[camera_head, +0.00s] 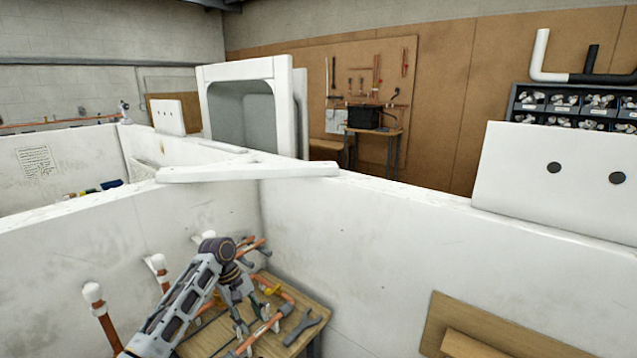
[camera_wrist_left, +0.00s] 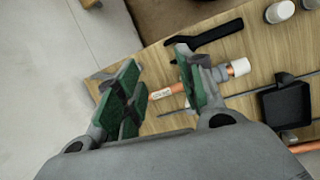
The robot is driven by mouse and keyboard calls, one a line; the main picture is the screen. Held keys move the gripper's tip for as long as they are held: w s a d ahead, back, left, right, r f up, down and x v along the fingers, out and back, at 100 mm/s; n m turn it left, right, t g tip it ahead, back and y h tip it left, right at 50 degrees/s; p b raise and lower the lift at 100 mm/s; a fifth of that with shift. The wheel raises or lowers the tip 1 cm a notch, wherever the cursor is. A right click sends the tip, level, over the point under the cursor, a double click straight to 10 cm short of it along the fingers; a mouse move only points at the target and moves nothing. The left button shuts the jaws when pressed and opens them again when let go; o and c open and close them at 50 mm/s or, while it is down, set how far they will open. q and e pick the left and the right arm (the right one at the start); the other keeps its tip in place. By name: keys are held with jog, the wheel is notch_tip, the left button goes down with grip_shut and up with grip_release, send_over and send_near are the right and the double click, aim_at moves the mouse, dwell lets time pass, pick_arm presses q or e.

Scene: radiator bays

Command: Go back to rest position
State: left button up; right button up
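My left gripper (camera_head: 243,318) hangs over the wooden table (camera_head: 320,303) in the bay, its arm coming in from the lower left. In the left wrist view the gripper (camera_wrist_left: 160,85) has its green-padded fingers spread apart, with nothing held between them. A copper pipe with a white end (camera_wrist_left: 238,68) lies on the table beyond the fingers and is partly hidden by the right-hand one. My right gripper is in neither view.
A wrench (camera_head: 303,327) and several copper pipes lie on the table. Capped copper pipes (camera_head: 103,316) stand along the left wall. White partition walls (camera_head: 345,240) enclose the bay. A wooden board (camera_head: 475,335) is at the lower right. Bare floor (camera_wrist_left: 50,70) shows beside the table.

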pick_arm(q)
jog(key=s+d+f+m+t+y, duration=0.1)
jog(key=s+d+f+m, duration=0.15)
jog(key=s+f, duration=0.35)
jog(key=s+d+f+m+t, duration=0.15)
jog(key=s+f+m, duration=0.3)
jog(key=s, duration=0.45)
jog(key=s+a+r+m+t+y, duration=0.1)
jog(key=s+a+r+m, duration=0.15)
jog(key=s, duration=0.55)
jog(key=s+a+r+m+t+y, duration=0.1)
jog(key=s+a, duration=0.3)
jog(key=s, duration=0.4)
notch_tip(320, 180, down, 35)
jog(key=s+g+b, duration=0.1)
jog(key=s+b, duration=0.1)
jog(key=s+a+f+b, duration=0.1)
jog(key=s+a+f, duration=0.1)
jog(key=s+f, duration=0.9)
jog(key=s+a+f+g+b, duration=0.1)
jog(key=s+a+f, duration=0.1)
jog(key=s+f, duration=0.9)
jog(key=shift+s+a+m+y, duration=0.15)
jog(key=shift+s+m+y, duration=0.15)
jog(key=shift+m, duration=0.05)
